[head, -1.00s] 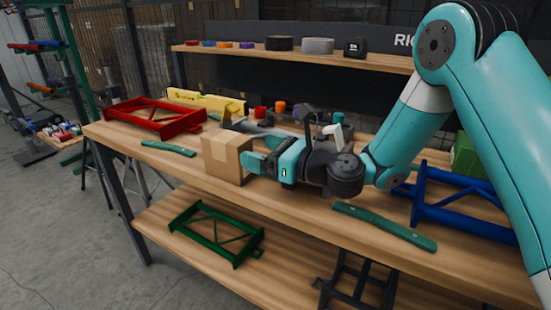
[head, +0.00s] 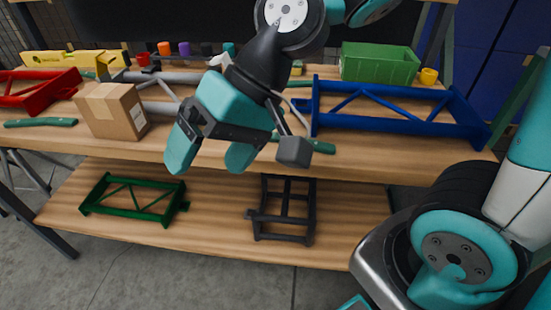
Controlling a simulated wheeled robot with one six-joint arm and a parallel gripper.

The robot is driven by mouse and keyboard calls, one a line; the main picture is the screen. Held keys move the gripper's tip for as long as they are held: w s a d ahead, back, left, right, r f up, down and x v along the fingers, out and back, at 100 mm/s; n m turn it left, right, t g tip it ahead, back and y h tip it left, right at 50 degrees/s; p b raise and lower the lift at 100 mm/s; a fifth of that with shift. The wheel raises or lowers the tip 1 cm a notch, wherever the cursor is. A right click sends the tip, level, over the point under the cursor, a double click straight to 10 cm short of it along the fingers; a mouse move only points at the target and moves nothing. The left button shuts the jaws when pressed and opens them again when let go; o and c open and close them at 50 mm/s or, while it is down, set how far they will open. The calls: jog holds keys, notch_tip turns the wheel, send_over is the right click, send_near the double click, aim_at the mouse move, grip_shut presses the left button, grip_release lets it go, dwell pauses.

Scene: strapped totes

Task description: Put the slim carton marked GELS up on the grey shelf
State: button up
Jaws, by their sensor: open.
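A brown cardboard box (head: 105,110) sits upright near the front edge of the wooden bench top (head: 375,155), with a small label on its side too small to read. I see no slim carton marked GELS and no grey shelf in this view. My gripper (head: 211,158) is open and empty, pointing down in front of the bench's front edge. It is to the right of the box and apart from it. My gripper and wrist hide part of the bench top behind them.
A blue frame (head: 400,125), a green bin (head: 380,63) and a red frame (head: 40,92) lie on the bench. Green bars (head: 40,123) lie near its edge. The lower shelf (head: 220,210) holds a green frame (head: 135,197) and a black frame (head: 283,208).

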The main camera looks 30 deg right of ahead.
jog(key=shift+o, duration=0.4)
jog(key=s+d+n+h, duration=0.3)
jog(key=s+d+n, duration=0.2)
jog(key=d, duration=0.1)
jog(key=shift+s, duration=0.35)
jog(key=w+a+f+m+t+y+b, duration=0.3)
jog(key=w+a+m+y, duration=0.45)
jog(key=w+m, duration=0.6)
jog(key=w+d+m+t, duration=0.1)
jog(key=w+m+t, duration=0.1)
jog(key=m, duration=0.4)
jog(key=w+d+m+t+y+b, duration=0.1)
jog(key=w+d+m+t, duration=0.1)
jog(key=w+m, duration=0.3)
jog(key=w+d+m+t+y+b, duration=0.1)
jog(key=w+m+t, duration=0.2)
jog(key=m, duration=0.5)
jog(key=shift+w+d+r, duration=0.3)
jog(key=shift+w, duration=0.2)
jog(key=shift+w+a+r+m+t+p, duration=0.1)
jog(key=shift+w+r+m+t+p, duration=0.05)
jog(key=shift+w+m+t+p, duration=0.15)
jog(key=p, duration=0.5)
send_near(112, 90)
jog(key=x, duration=0.3)
jog(key=shift+w+a+f, duration=0.1)
jog(key=shift+a+f, duration=0.25)
jog(key=shift+f, duration=0.05)
jog(key=shift+p+x, duration=0.5)
jog(key=shift+x, duration=2.65)
